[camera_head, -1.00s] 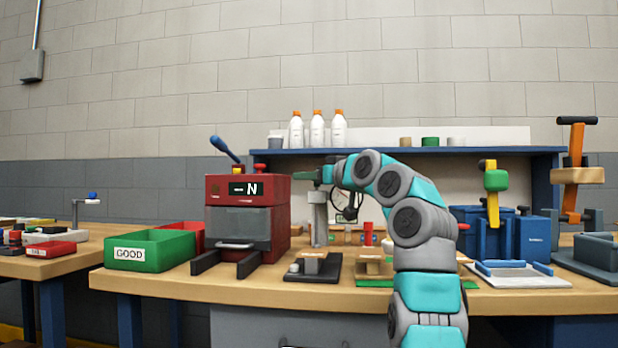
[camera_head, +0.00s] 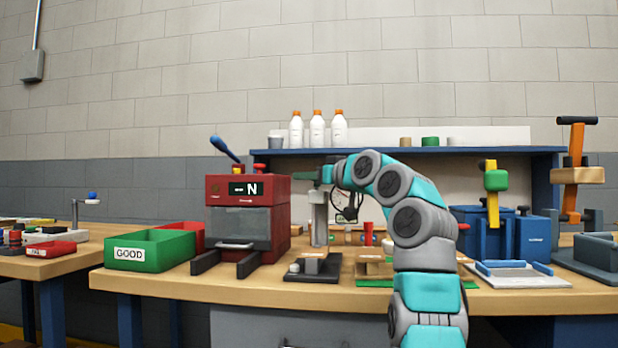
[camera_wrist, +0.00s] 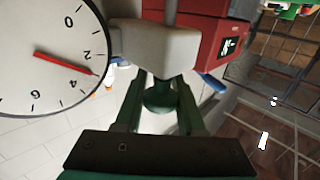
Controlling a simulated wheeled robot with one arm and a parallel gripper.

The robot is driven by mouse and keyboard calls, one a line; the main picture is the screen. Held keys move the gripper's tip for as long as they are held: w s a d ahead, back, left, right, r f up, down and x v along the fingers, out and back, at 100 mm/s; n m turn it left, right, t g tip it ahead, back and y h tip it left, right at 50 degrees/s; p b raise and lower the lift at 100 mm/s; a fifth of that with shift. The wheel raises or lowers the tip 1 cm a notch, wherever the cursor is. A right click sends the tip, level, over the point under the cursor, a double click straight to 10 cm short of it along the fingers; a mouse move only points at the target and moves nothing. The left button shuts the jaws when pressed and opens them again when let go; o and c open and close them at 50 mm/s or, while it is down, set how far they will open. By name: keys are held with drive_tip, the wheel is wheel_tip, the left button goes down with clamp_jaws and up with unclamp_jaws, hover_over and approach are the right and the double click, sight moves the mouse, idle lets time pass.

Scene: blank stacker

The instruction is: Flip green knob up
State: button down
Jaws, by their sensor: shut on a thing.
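The green knob (camera_wrist: 160,95) shows in the wrist view under a pale grey block (camera_wrist: 158,48). My gripper (camera_wrist: 160,88) has its green fingers on both sides of the knob and is shut on it. In the head view my gripper (camera_head: 318,174) is at the top of a grey post (camera_head: 319,222) on a dark base, right of the red machine (camera_head: 236,188). The knob cannot be told apart from my fingers there. A round white dial (camera_wrist: 45,55) with a red needle stands close on the left in the wrist view.
A blue-handled lever (camera_head: 224,149) rises from the red machine. A green bin marked GOOD (camera_head: 150,250) is at the left. White bottles (camera_head: 317,132) stand on the blue shelf (camera_head: 400,151). Blue fixtures (camera_head: 495,235) are at the right. Small parts crowd the bench around the post.

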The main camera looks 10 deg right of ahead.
wheel_tip(320, 180, up, 5)
drive_tip(key=p, duration=0.4)
drive_tip(key=shift+r, duration=0.1)
drive_tip(key=c, duration=0.5)
unclamp_jaws()
